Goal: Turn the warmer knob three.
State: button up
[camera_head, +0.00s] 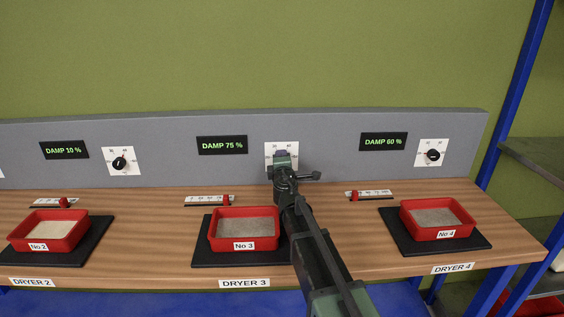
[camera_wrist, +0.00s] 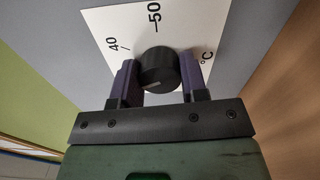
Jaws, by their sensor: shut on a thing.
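The black warmer knob (camera_wrist: 158,66) sits on a white dial plate (camera_wrist: 152,22) marked 40, 50 and °C in the wrist view. My gripper (camera_wrist: 162,76) has its two purple fingers on either side of the knob, shut on it. A pale pointer mark shows low on the knob's face. In the head view my gripper (camera_head: 282,157) is at the dial plate (camera_head: 270,148) above dryer 3. There it hides the knob. The display beside it (camera_head: 222,145) reads DAMP 75 %.
The red tray No 3 (camera_head: 244,244) stands on a black mat, left of my arm. A slider scale (camera_head: 209,200) lies behind it. Knobs for dryer 2 (camera_head: 119,163) and dryer 4 (camera_head: 433,155) are on the same grey panel (camera_head: 330,124). Tray No 4 (camera_head: 437,229) stands to the right.

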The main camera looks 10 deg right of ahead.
jog(key=m, duration=0.5)
jog(key=shift+m, duration=0.3)
jog(key=m, duration=0.4)
jog(key=shift+m, duration=0.3)
jog(key=o, duration=0.9)
jog(key=shift+s, duration=0.1)
jog(key=s, duration=0.3)
jog(key=s+a, duration=0.1)
jog(key=s, duration=0.6)
jog(key=shift+s+a, duration=0.25)
jog(key=shift+s, duration=0.05)
